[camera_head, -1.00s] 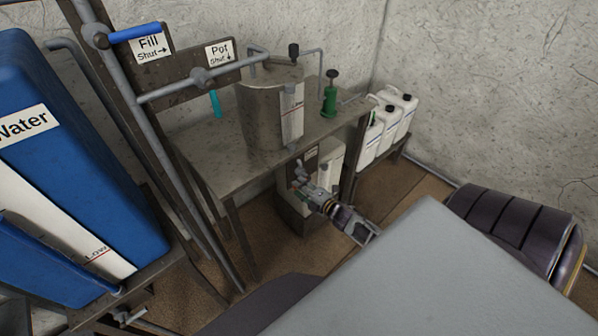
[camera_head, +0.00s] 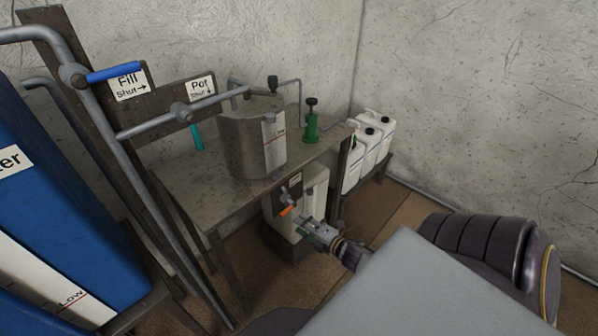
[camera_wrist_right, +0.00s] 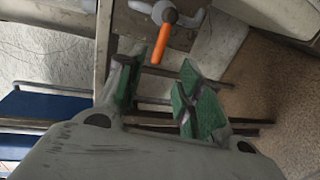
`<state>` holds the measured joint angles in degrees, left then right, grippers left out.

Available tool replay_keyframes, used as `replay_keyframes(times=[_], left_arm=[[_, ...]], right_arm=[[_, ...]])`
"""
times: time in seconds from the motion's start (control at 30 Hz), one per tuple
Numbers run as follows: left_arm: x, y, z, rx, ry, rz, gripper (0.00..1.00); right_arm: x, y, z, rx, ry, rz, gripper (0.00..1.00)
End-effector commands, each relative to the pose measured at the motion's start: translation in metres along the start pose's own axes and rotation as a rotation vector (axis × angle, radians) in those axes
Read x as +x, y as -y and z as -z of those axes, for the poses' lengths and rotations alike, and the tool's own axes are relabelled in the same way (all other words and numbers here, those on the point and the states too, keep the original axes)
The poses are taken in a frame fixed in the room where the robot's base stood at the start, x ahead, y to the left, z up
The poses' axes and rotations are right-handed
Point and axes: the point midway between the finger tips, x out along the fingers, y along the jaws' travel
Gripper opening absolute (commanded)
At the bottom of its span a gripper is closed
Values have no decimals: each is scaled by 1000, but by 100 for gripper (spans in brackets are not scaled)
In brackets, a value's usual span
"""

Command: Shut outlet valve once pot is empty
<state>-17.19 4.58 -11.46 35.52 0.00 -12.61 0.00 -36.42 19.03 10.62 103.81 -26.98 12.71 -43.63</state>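The metal pot (camera_head: 240,150) stands upright on the metal bench; a white level strip (camera_head: 274,142) runs down its side, too small to read. Below the bench is the outlet valve, with an orange lever (camera_head: 287,211) slanting down and left in the head view. The wrist view shows the orange lever (camera_wrist_right: 161,42) just beyond my right fingertips. My right gripper (camera_head: 308,226) is close to the valve, slightly below and right of the lever. In the wrist view its green-padded fingers (camera_wrist_right: 158,88) are apart, with nothing between them. My left gripper is out of view.
A blue-handled Fill valve (camera_head: 114,73) and a teal-handled Pot valve (camera_head: 196,137) sit on pipes at left. A blue water tank (camera_head: 60,215) is at far left. A green pump (camera_head: 311,125) stands on the bench (camera_head: 190,180). White jugs (camera_head: 366,150) stand at right.

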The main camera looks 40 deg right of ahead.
Motion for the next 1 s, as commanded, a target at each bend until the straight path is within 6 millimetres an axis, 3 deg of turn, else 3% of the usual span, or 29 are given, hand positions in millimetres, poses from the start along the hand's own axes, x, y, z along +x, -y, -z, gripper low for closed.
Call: replay_keyframes(times=[0.23, 0.77, 1.0], left_arm=[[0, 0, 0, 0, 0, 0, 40], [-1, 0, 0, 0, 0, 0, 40], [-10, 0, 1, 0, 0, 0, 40]], right_arm=[[-13, 0, 0, 0, -1, 1, 36], [-17, 0, 0, 0, 0, 1, 36], [-35, -1, 0, 2, 1, 2, 36]])
